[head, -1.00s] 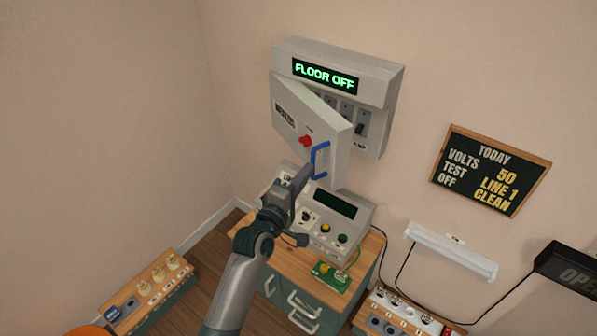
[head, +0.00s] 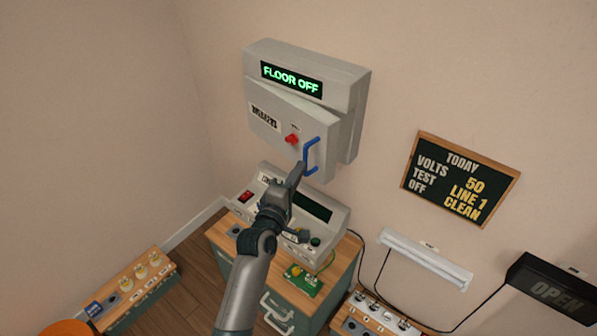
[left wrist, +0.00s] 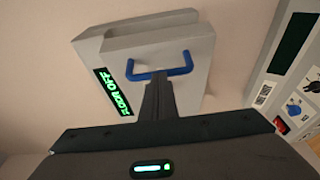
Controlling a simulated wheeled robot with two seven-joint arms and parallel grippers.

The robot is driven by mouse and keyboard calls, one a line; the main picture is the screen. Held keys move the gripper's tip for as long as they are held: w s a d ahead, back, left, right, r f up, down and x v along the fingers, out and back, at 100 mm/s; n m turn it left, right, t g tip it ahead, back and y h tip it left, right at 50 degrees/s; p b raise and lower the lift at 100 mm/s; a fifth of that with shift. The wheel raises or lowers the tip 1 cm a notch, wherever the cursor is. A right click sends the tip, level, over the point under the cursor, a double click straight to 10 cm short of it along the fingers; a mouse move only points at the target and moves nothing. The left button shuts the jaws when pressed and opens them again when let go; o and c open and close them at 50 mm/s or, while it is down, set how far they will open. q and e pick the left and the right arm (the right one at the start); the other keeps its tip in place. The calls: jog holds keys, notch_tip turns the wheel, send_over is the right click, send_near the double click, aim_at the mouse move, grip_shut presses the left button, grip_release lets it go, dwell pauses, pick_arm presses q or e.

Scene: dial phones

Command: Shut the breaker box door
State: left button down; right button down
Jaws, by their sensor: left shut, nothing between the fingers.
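The grey breaker box (head: 350,92) hangs on the wall in the head view, with a green "FLOOR OFF" display on top. Its door (head: 272,132) carries a label, a red knob (head: 292,139) and a blue handle (head: 311,143). The door stands slightly ajar, its right edge apart from the box, and it covers the switches. My left gripper (head: 301,170) is shut and empty, its tips at the lower end of the handle. In the left wrist view the tips (left wrist: 157,82) are close to the blue handle (left wrist: 186,62); I cannot tell whether they touch it.
A wooden-topped cabinet (head: 338,268) with a grey test console (head: 335,222) stands below the box. A chalkboard (head: 461,180), a white lamp (head: 425,260) and an "OPEN" sign (head: 553,290) are to the right. A low bench (head: 133,290) is at the lower left.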

pick_arm(q)
jog(key=b+v, duration=0.4)
jog(key=v, duration=1.3)
jog(key=shift+s+a, duration=0.15)
jog(key=shift+s, duration=0.05)
jog(key=shift+f, duration=0.1)
jog(key=shift+w, duration=0.1)
